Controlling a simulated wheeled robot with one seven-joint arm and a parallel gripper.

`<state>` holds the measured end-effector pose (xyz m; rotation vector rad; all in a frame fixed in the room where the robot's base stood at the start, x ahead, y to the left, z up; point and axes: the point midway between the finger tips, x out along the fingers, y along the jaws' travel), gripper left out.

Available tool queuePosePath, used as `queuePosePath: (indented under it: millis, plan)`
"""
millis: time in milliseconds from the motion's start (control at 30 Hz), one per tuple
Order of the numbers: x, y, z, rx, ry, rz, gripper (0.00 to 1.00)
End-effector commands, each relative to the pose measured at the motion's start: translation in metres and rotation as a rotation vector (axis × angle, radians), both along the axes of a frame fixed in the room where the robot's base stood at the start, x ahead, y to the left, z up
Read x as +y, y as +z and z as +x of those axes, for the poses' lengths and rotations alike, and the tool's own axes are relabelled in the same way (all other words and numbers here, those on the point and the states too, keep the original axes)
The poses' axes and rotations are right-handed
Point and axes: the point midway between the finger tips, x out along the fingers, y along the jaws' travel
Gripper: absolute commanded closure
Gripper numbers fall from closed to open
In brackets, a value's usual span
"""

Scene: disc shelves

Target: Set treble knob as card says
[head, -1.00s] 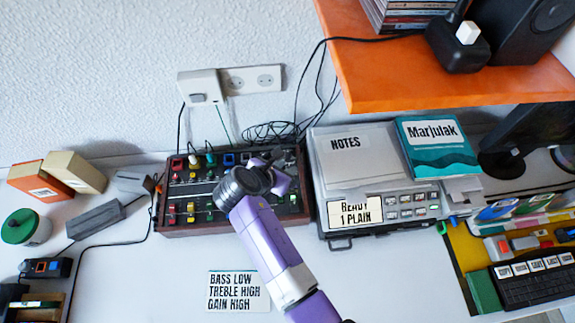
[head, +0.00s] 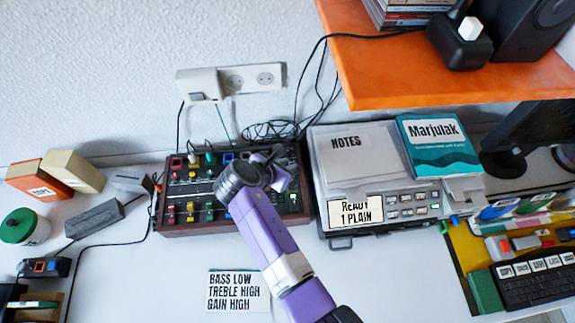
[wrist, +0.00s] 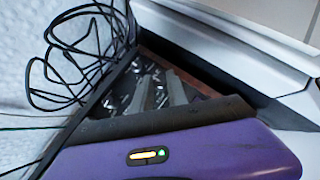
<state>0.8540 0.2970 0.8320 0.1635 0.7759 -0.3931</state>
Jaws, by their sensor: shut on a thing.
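The white card (head: 238,291) lies on the desk in front of the mixer and reads BASS LOW, TREBLE HIGH, GAIN HIGH. The dark mixer (head: 200,228) with a brown case stands against the wall side of the desk, with coloured knobs and sliders on its left part. My purple gripper (head: 279,170) is over the right part of the mixer, pointing down at its panel, and is shut on a knob there. The wrist and fingers hide that knob and its marks, so I cannot read its label or setting. The wrist view shows the dark panel (wrist: 125,88) beyond the gripper's purple body.
A grey device (head: 398,226) with a READY 1 PLAIN display stands close right of the mixer. An orange shelf (head: 450,80) overhangs at upper right. Black cables (head: 270,131) coil behind the mixer. Boxes (head: 75,170) and a green-lidded jar (head: 22,226) stand left. The front desk is mostly clear.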

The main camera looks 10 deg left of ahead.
Motion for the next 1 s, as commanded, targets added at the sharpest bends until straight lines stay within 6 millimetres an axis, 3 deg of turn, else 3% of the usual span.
queuePosePath:
  millis: [333, 767, 800, 1000]
  plan:
    - [0.0044, -0.0028, 0.0025, -0.001, -0.279, 0.0, 1.0]
    - [0.0034, 0.0001, 0.0015, -0.002, -0.322, -0.001, 1.0]
    - [0.0034, 0.0001, 0.0015, -0.002, -0.322, -0.001, 0.75]
    - [0.0031, 0.0001, 0.0014, -0.002, -0.321, -0.001, 0.72]
